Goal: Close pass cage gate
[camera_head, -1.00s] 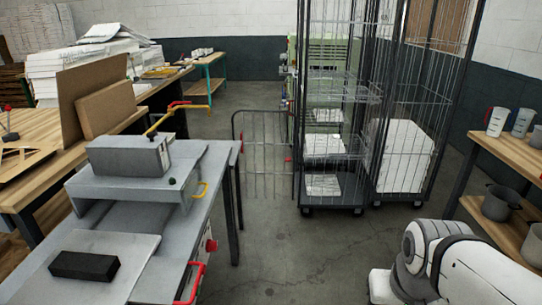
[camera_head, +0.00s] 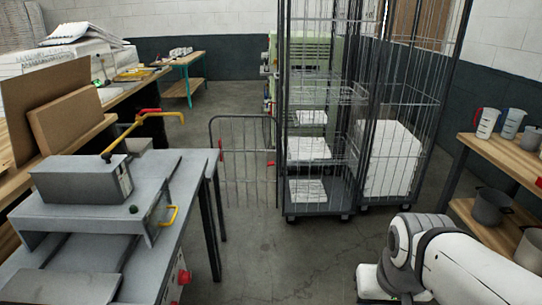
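A tall dark wire cage trolley (camera_head: 316,205) stands on wheels ahead, with white boxed items on its shelves. A low grey barred gate (camera_head: 243,160) stands at its left, between the trolley and the grey machine table. Small red parts show on both sides of the gate. I cannot tell whether the gate is latched. A second wire cage (camera_head: 404,100) holding a large white block stands just to the right. My white arm shows at the lower right. My gripper is outside the picture.
A grey machine table (camera_head: 160,245) with red and yellow handles fills the lower left. A wooden shelf bench (camera_head: 505,155) with jugs and grey pots stands at the right. The concrete floor (camera_head: 270,260) between them is clear.

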